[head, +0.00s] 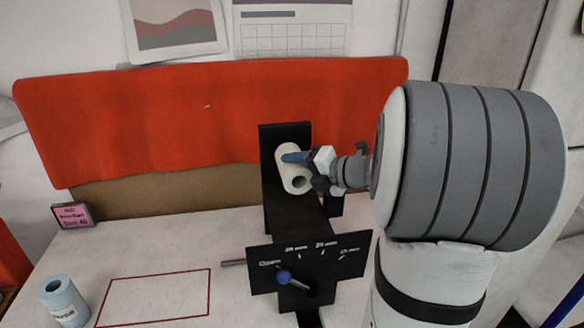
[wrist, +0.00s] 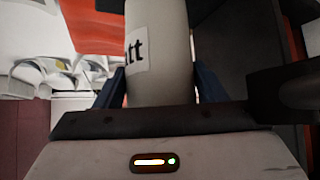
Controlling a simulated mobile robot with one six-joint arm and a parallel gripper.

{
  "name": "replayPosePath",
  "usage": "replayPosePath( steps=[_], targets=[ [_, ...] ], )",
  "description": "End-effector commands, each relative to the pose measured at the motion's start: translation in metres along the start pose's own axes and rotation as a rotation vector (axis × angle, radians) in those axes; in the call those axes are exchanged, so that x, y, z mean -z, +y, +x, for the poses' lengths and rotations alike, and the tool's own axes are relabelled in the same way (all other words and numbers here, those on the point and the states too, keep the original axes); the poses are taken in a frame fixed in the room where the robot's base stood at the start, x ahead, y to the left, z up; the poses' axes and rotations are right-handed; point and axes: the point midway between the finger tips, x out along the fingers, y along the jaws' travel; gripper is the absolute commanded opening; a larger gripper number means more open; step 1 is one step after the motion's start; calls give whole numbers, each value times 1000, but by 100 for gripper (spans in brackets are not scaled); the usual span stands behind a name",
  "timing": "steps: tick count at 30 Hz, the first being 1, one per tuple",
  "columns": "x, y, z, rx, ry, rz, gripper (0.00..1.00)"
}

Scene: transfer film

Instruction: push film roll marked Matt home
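A white film roll (head: 296,182) sits lengthwise at the black upright plate of a dark fixture (head: 286,134). In the wrist view the roll (wrist: 160,25) carries a label ending in "tt" and stands between the two blue fingers of my gripper (wrist: 155,85). In the head view my gripper (head: 296,157) lies across the roll from the right, with one blue finger in sight. The fingers look close against the roll's sides. The roll's far end is hidden by the plate or out of the picture.
A front panel (head: 310,262) has a marked scale and a blue-knobbed lever (head: 283,277) near "Open". A pale blue roll (head: 64,302) stands at the table's left, beside a red-outlined rectangle (head: 155,298). A pink sign (head: 73,215) stands behind. A red cloth (head: 200,120) hangs at the back.

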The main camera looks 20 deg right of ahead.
Motion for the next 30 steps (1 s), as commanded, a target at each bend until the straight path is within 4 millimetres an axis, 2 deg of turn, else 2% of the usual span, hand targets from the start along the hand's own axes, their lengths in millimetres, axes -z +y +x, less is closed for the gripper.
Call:
replayPosePath(
  steps=[2,15,30],
  targets=[
    [0,0,0,0,0,0,57],
    [-1,0,-1,-1,-2,-1,21],
    [-1,3,-1,-1,-1,0,20]
  ],
)
